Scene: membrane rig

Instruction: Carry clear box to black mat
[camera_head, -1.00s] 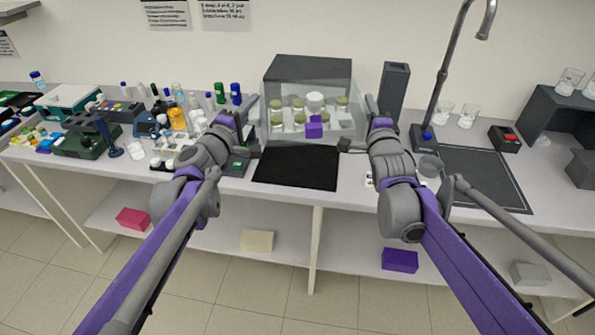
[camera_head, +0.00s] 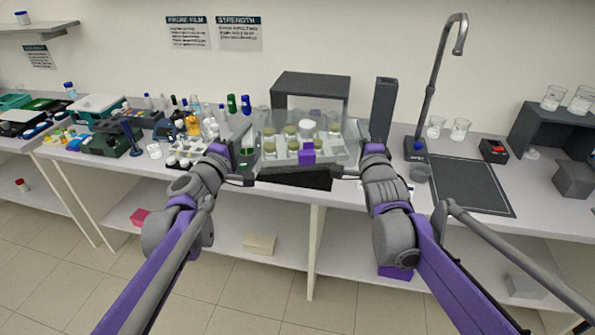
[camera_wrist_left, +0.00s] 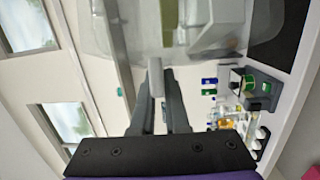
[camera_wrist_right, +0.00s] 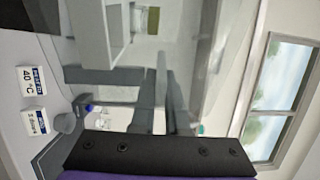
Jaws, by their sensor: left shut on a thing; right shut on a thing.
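The clear box (camera_head: 338,157) is a transparent, open-looking container with several lidded jars and a purple block on its front. It is held between my two grippers, over the rear part of the black mat (camera_head: 300,180). The mat's front strip shows below it. My left gripper (camera_head: 247,176) is shut on the box's left side, and my right gripper (camera_head: 346,172) is shut on its right side. The left wrist view shows the fingers (camera_wrist_left: 158,80) on a grey grip piece at the clear wall. The exact gap between box and mat is hard to tell.
A dark grey housing (camera_head: 312,80) stands behind the box, with a tall dark block (camera_head: 383,108) to its right. Bottles and a vial rack (camera_head: 185,157) crowd the left.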

